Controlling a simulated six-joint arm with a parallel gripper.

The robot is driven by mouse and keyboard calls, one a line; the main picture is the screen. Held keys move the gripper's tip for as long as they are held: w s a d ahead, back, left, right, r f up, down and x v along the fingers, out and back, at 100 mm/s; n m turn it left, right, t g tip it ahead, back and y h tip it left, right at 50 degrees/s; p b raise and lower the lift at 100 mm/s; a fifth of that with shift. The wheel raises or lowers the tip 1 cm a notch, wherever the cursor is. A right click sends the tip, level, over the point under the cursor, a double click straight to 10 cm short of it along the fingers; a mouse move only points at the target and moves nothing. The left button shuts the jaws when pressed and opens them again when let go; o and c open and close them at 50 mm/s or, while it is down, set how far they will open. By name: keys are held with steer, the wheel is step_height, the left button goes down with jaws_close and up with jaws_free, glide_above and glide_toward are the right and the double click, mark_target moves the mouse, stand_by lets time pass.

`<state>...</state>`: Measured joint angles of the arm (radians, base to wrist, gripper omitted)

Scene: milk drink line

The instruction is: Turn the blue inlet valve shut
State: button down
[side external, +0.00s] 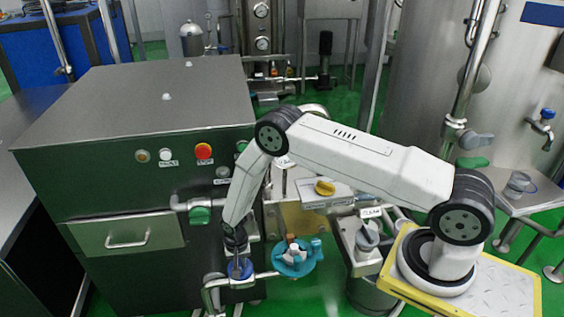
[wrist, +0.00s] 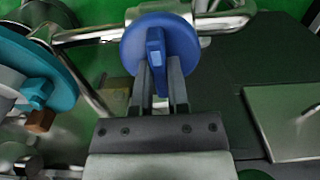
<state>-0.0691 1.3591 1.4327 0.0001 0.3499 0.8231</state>
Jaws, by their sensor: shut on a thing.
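The blue inlet valve (wrist: 185,45) is a round blue disc with a raised blue bar handle across its middle, set on a steel pipe. In the wrist view the bar points along the line of my fingers. My gripper (wrist: 160,82) has its two grey fingers on either side of the lower part of the bar, shut on it. In the side view the valve (side external: 241,268) is low at the centre left, and my gripper (side external: 237,252) reaches down onto it from above. The fingers partly hide the valve there.
A teal round fitting (side external: 296,258) with blue and brown knobs stands close right of the valve. A large steel cabinet (side external: 120,110) with buttons stands behind and left. Steel pipe (wrist: 95,36) runs beside the valve.

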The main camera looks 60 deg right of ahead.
steer(key=shift+m, duration=0.3)
steer(key=c, duration=0.6)
jaws_free()
steer(key=shift+r, duration=0.15)
steer(key=shift+r, duration=3.75)
steer(key=shift+r, duration=0.5)
step_height(320, 180, up, 8)
steer(key=n, duration=0.2)
glide_above(240, 263)
steer(key=s, duration=0.2)
steer(key=s+d+r+n+t, duration=0.1)
steer(key=s+d+r+n, duration=0.2)
steer(key=r, duration=0.5)
steer(key=s+r+n, duration=0.1)
steer(key=s+r, duration=0.1)
steer(key=s, duration=0.2)
steer(key=s+r+n+t, duration=0.1)
steer(key=s+r, duration=0.2)
steer(key=s, duration=0.1)
steer(key=s+r+n, duration=0.2)
steer(key=s, duration=0.2)
steer(key=shift+s+r+t, duration=0.3)
steer(key=shift+s+r, duration=0.05)
